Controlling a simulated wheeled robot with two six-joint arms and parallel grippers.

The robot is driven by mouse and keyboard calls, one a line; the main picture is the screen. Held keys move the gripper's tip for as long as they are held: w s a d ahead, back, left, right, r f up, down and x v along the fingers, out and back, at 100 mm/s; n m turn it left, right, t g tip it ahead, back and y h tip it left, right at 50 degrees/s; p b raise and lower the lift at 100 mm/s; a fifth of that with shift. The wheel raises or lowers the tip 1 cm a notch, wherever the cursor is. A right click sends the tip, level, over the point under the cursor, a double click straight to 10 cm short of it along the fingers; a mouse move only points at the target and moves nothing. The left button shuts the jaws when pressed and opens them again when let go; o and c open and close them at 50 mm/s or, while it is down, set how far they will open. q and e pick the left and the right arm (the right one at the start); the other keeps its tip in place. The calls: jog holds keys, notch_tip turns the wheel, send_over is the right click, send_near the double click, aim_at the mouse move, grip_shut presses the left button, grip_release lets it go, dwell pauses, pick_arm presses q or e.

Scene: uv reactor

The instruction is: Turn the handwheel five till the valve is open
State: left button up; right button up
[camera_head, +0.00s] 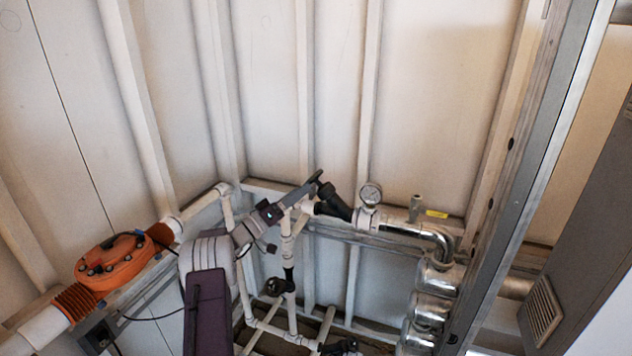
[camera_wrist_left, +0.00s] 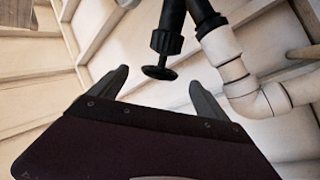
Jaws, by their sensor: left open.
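A black valve (camera_head: 338,205) sits on the white pipework in the middle of the head view, left of a round gauge. Its small black handwheel (camera_head: 323,189) faces up and to the left, beside my left gripper (camera_head: 302,192). In the left wrist view the handwheel (camera_wrist_left: 160,73) is a small disc on a black stem. It shows between the two spread fingers of my left gripper (camera_wrist_left: 157,82), with clear gaps on both sides. The fingers are open and do not appear to touch it. No number is readable on the handwheel. My right gripper is not in view.
A round gauge (camera_head: 370,193) and a silver pipe (camera_head: 408,229) stand right of the valve. Another black handwheel (camera_head: 275,286) is lower on the white pipes. An orange fitting (camera_head: 115,258) is at left. A metal post (camera_head: 535,165) rises at right.

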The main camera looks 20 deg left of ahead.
aim_at(314, 181)
pick_arm(q)
jog(key=p+x, duration=0.2)
jog(key=x, duration=0.4)
jog(key=shift+w+d+r, duration=0.1)
jog(key=shift+w+r, duration=0.05)
jog(key=shift+w, duration=0.15)
jog(key=shift+w+d, duration=0.2)
jog(key=shift+w, duration=0.2)
